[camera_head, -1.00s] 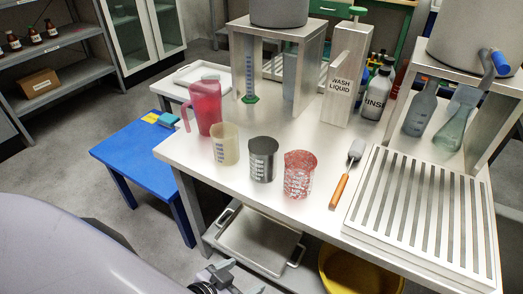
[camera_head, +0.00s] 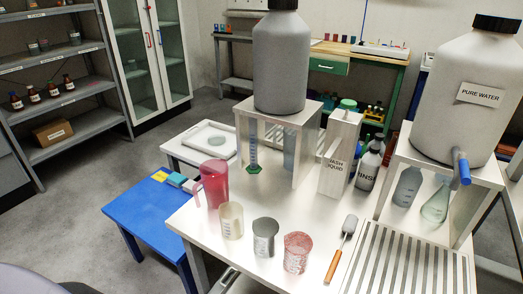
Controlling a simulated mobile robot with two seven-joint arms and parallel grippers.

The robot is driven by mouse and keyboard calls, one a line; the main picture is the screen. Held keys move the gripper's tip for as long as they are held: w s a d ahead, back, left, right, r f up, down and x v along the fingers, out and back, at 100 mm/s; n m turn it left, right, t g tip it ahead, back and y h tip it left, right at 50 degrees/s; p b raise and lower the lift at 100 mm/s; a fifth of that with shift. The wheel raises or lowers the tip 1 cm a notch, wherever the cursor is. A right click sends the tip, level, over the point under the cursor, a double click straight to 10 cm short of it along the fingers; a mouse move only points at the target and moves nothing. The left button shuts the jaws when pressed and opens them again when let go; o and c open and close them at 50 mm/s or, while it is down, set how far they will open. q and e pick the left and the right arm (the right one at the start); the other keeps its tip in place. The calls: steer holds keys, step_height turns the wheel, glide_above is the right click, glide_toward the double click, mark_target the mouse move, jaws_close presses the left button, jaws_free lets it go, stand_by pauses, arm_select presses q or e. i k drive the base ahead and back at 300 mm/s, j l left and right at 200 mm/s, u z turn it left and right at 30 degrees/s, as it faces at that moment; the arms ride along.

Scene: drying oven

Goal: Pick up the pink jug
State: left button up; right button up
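The pink jug (camera_head: 215,184) stands upright near the left edge of the white table, with its handle facing left. A cream beaker (camera_head: 231,221) stands just in front of it. Neither of my grippers shows in the head view, so nothing is seen touching the jug.
On the white table (camera_head: 195,232) a dark beaker (camera_head: 265,238), a red-patterned beaker (camera_head: 297,253) and an orange-handled brush (camera_head: 341,248) stand or lie to the right. A stand (camera_head: 303,113) rises behind. A low blue table (camera_head: 150,218) is at the left.

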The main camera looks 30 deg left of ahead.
mark_target(214, 172)
steer(key=u, duration=1.2)
